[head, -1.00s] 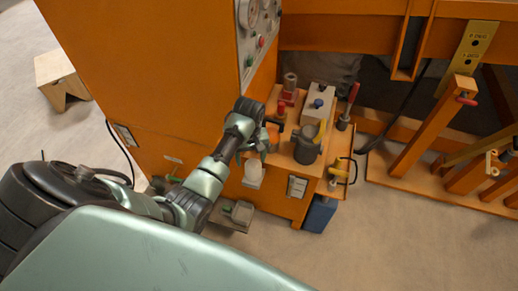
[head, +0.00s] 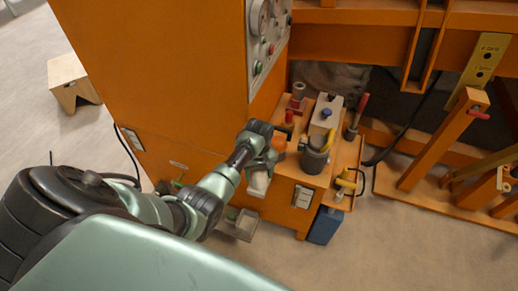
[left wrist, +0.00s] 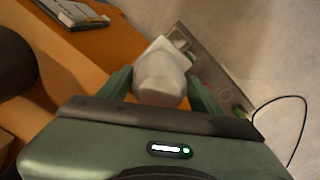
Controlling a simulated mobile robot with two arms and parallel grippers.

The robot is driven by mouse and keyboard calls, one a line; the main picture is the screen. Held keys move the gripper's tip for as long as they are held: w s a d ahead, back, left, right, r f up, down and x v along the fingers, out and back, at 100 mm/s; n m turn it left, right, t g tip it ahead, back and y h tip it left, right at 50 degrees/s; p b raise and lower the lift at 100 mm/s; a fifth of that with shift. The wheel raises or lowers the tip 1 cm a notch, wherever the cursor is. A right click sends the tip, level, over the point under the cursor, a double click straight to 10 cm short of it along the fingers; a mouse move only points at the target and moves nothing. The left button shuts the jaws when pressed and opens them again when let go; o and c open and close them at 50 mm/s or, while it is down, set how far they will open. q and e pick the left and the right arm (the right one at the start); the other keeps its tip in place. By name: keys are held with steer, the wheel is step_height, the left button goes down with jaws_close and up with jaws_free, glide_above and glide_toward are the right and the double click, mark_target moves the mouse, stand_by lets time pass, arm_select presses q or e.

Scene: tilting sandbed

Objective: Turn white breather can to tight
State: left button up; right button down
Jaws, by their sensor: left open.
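The white breather can (head: 258,184) is on the front side of the orange machine's low ledge, below my left gripper (head: 262,166) in the head view. In the left wrist view the can (left wrist: 160,80) stands between the two green fingers of my left gripper (left wrist: 160,90). The fingers are open, one on each side of the can. Whether either finger touches it I cannot tell. The can's upper part is partly hidden by the gripper in the head view. My right gripper is not in view.
A yellow-handled valve (head: 345,185) and a blue container (head: 324,226) are to the right. A small grey tray (head: 245,225) is below.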

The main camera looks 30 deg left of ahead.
arm_select(q)
steer(key=shift+c, duration=0.4)
steer(key=c, duration=1)
steer(key=shift+c, duration=0.2)
steer(key=shift+r, duration=0.1)
steer(key=shift+r+m+p, duration=0.1)
steer(key=shift+m+p, duration=0.95)
steer(key=shift+m, duration=0.05)
steer(key=m+p, duration=0.1)
steer(key=m, duration=0.1)
steer(key=shift+m, duration=0.4)
steer(key=m+p, duration=0.1)
steer(key=m, duration=0.2)
steer(key=shift+p, duration=0.3)
steer(key=shift+m+p, duration=0.35)
steer(key=shift+m, duration=1.85)
